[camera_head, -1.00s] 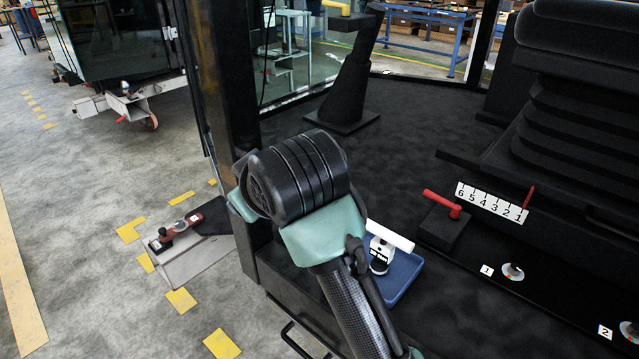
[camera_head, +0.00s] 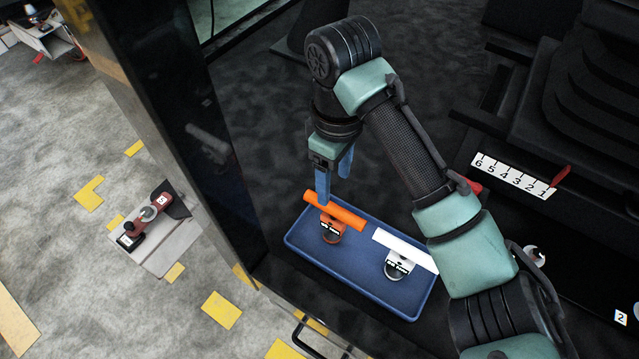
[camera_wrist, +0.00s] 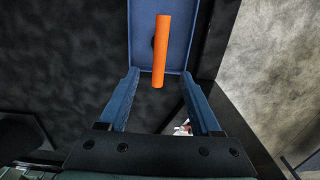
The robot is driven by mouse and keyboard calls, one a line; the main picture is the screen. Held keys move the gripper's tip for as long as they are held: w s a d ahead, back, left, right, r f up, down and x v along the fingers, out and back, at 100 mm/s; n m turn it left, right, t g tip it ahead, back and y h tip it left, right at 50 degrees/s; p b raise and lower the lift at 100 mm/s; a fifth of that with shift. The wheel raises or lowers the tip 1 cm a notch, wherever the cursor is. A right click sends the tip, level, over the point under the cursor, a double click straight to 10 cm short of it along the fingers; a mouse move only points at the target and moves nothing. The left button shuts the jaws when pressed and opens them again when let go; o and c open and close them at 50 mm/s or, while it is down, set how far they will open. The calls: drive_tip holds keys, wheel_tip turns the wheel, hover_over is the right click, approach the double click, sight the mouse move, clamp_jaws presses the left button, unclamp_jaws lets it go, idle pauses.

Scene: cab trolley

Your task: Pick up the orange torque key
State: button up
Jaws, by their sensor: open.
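The orange torque key (camera_head: 345,216) stands at the left end of a blue tray (camera_head: 398,310), its bar-shaped handle on top and a round, labelled body below. In the wrist view its orange handle (camera_wrist: 161,50) points lengthwise between the fingers, ahead of the palm; its body is mostly hidden. My gripper (camera_head: 334,184) is open, with blue fingers pointing down just above and behind the key. One finger overlaps the handle in the head view; I cannot tell if they touch. The fingers also show in the wrist view (camera_wrist: 160,76), with nothing held.
A white torque key (camera_head: 402,251) stands beside the orange one in the same tray. A dark cab post (camera_head: 215,150) rises left of the tray. A trolley (camera_head: 177,243) stands outside on the floor.

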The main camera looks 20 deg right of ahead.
sight(334, 217)
drive_tip(key=shift+w+f, duration=0.15)
drive_tip(key=shift+f, duration=0.2)
drive_tip(key=f+b, duration=0.1)
drive_tip(key=f, duration=0.1)
drive_tip(key=f+b, duration=0.1)
drive_tip(key=f, duration=0.1)
drive_tip(key=f+b, duration=0.2)
drive_tip(key=shift+s, duration=0.25)
drive_tip(key=shift+s+d+f+b, duration=0.1)
drive_tip(key=shift+f+b, duration=0.7)
drive_tip(key=shift+f, duration=0.7)
drive_tip(key=shift+d+f+b, duration=0.1)
drive_tip(key=shift+f+b, duration=0.7)
drive_tip(key=shift+f, duration=0.7)
drive_tip(key=shift+c, duration=0.3)
clamp_jaws()
drive_tip(key=shift+r, duration=0.1)
